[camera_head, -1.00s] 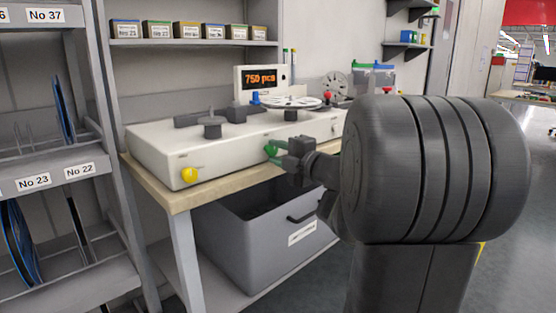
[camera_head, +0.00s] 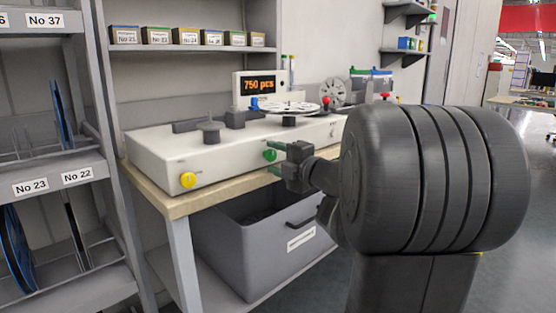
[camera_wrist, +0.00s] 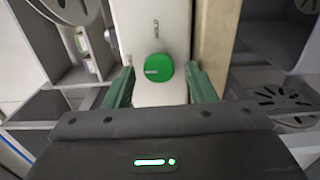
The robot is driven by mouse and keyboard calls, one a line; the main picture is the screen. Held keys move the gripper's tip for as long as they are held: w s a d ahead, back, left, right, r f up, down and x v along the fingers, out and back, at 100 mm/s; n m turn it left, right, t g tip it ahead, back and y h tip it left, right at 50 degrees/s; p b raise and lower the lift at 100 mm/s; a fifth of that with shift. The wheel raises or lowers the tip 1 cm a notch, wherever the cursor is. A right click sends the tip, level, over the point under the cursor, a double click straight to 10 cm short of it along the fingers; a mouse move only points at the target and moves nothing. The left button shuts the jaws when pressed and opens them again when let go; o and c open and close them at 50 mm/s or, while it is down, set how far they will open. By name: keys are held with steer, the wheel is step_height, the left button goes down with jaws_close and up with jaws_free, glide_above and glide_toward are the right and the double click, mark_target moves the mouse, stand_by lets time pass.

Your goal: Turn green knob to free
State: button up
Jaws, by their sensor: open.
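The green knob (camera_head: 270,155) sits on the front face of the white counting machine (camera_head: 225,155). In the wrist view the green knob (camera_wrist: 158,67) is round with a pale mark at its left side, and a small label lies on the panel above it. My gripper (camera_head: 274,158) is open, with its green fingers close to the knob. In the wrist view its fingers (camera_wrist: 160,88) stand apart, one left and one right of the knob, with a gap on both sides. I see no contact with the knob.
A yellow knob (camera_head: 188,180) is on the same front face, further left. The machine stands on a wooden-topped bench (camera_head: 175,207) with a grey bin (camera_head: 250,262) beneath. A display (camera_head: 258,85) reads 750 pcs. A shelf rack (camera_head: 75,160) stands at the left.

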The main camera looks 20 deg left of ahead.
steer(key=p+v, duration=0.3)
steer(key=v, duration=1.1)
steer(key=shift+a, duration=0.1)
steer(key=shift+a, duration=0.1)
steer(key=b+x, duration=0.3)
steer(key=x, duration=1)
steer(key=shift+w+a, duration=0.2)
steer(key=shift+a, duration=0.05)
steer(key=shift+d, duration=0.1)
